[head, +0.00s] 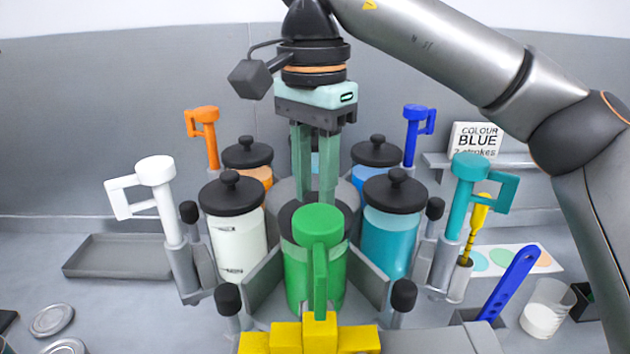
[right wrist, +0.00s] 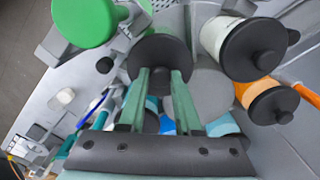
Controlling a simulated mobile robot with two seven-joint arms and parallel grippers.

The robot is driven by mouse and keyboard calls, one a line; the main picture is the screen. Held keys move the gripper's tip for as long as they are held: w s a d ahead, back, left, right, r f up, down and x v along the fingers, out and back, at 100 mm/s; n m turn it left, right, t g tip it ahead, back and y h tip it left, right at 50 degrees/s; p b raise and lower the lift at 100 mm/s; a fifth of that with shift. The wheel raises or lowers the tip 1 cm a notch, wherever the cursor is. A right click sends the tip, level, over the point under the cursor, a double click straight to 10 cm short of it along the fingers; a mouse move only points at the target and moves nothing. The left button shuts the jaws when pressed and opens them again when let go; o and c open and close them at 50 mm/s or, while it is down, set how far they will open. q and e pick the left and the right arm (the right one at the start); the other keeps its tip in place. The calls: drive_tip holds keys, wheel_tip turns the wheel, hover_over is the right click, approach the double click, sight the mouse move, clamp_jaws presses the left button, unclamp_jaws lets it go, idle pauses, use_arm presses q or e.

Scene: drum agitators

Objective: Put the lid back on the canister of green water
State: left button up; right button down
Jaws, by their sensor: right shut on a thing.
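The canister of green water (head: 300,278) stands at the front of a grey rotary stand, partly hidden by a green crank handle (head: 318,228). My right gripper (head: 315,195) reaches straight down with its pale green fingers, shut on the black lid (head: 290,217). The lid is at the canister's mouth; I cannot tell whether it is seated or slightly above. In the right wrist view the lid (right wrist: 160,62) sits between the fingertips, with the green handle top (right wrist: 84,20) beside it. My left gripper is not in view.
Lidded canisters of white (head: 237,240) and teal (head: 388,240) flank it closely; orange (head: 258,174) and blue ones stand behind. White (head: 155,172), teal (head: 472,170), orange and blue handles rise around. A yellow block (head: 318,335) is in front. A grey tray (head: 120,258) lies left.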

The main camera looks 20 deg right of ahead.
drive_tip(key=shift+r+p, duration=0.1)
drive_tip(key=shift+p, duration=0.4)
idle(0.9)
drive_tip(key=shift+f, duration=0.2)
idle(1.2)
idle(0.4)
drive_tip(key=shift+c, duration=0.2)
unclamp_jaws()
idle(0.4)
drive_tip(key=shift+r, duration=3.5)
clamp_jaws()
